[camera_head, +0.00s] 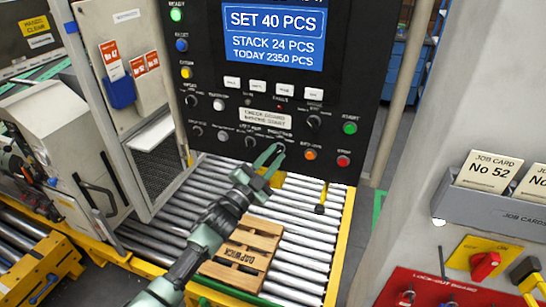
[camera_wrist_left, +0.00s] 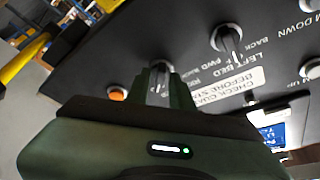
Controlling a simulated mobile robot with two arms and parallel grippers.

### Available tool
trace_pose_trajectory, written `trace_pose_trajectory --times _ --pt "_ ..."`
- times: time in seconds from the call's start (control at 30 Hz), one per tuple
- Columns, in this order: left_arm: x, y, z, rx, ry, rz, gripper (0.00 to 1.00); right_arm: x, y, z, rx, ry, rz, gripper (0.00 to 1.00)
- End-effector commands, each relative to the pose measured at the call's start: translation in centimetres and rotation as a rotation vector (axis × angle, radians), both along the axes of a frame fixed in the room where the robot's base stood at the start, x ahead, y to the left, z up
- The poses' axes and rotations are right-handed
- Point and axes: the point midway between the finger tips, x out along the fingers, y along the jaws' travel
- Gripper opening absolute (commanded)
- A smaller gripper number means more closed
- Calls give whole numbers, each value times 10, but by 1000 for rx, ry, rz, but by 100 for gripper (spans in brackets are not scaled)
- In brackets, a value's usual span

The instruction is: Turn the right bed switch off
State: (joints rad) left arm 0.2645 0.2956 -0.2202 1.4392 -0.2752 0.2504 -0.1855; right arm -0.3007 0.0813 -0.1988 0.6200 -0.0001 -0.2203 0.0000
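My left gripper (camera_head: 272,160) reaches up to the panel's bottom row. Its two green fingers stand apart, one on each side of the knob, in the left wrist view (camera_wrist_left: 160,92). I cannot tell whether either finger touches it. The label by the knob is mostly hidden, so its exact setting is unclear. My right gripper is not in view.
The left bed knob (camera_wrist_left: 230,42) sits close beside it. An orange button (camera_head: 310,155) and a red button (camera_head: 344,161) are on the other side. A roller conveyor (camera_head: 300,250) with a wooden pallet (camera_head: 243,253) lies below. A job card holder (camera_head: 500,207) stands at right.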

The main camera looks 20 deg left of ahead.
Motion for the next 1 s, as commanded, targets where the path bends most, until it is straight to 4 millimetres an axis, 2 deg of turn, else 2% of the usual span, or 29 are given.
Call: trace_pose_trajectory --times 0.37,0.7,1.0 --pt "0 -1 -4 -97 3 0 0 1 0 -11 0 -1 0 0" --pt "0 -4 -5 -368 12 0 0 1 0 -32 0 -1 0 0" --pt "0 -5 -4 -601 21 0 0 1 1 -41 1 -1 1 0"
